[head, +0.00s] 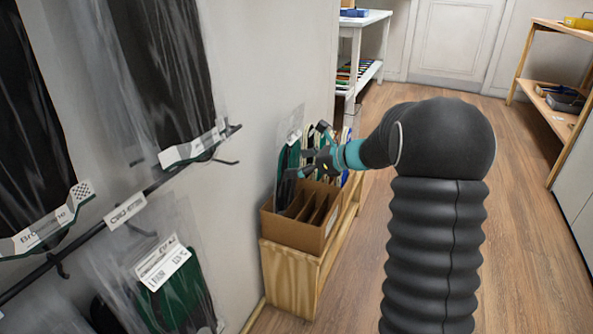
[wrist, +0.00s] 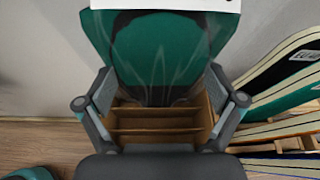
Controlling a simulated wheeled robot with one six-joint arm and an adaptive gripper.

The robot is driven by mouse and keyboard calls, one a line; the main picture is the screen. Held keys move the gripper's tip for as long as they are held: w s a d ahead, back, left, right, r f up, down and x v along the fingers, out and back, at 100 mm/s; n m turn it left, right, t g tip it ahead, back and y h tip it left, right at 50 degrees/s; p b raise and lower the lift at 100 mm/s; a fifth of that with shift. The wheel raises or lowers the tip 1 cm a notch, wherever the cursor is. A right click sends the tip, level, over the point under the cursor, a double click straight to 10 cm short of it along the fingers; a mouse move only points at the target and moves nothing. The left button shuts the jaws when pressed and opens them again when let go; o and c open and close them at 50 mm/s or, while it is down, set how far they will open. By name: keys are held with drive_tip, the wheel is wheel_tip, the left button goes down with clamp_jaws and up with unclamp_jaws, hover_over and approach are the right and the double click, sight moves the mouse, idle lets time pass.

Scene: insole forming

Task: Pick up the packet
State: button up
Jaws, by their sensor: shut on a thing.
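The packet (head: 290,152) is a clear bag with a green and black insole. In the head view it stands upright at the back left of an open cardboard box (head: 290,233). In the wrist view the packet (wrist: 165,50) fills the top middle, with a white label at its top edge. My gripper (head: 306,163) is shut on the packet. In the wrist view its fingers (wrist: 160,90) lie at the packet's left and right sides. I cannot tell whether the packet's lower end is still inside the box.
The box has dividers and sits on a low wooden bench (head: 290,280) against the wall. Several upright insoles (wrist: 285,80) stand close on the right in the wrist view. Packets (head: 165,275) hang on wall hooks at left. Open wooden floor (head: 345,285) lies right of the bench.

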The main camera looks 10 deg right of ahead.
sight(293, 112)
wheel_tip(293, 112, up, 16)
drive_tip(key=p, duration=0.2)
drive_tip(key=shift+f+p, duration=0.25)
drive_tip(key=shift+p, duration=0.15)
idle(0.5)
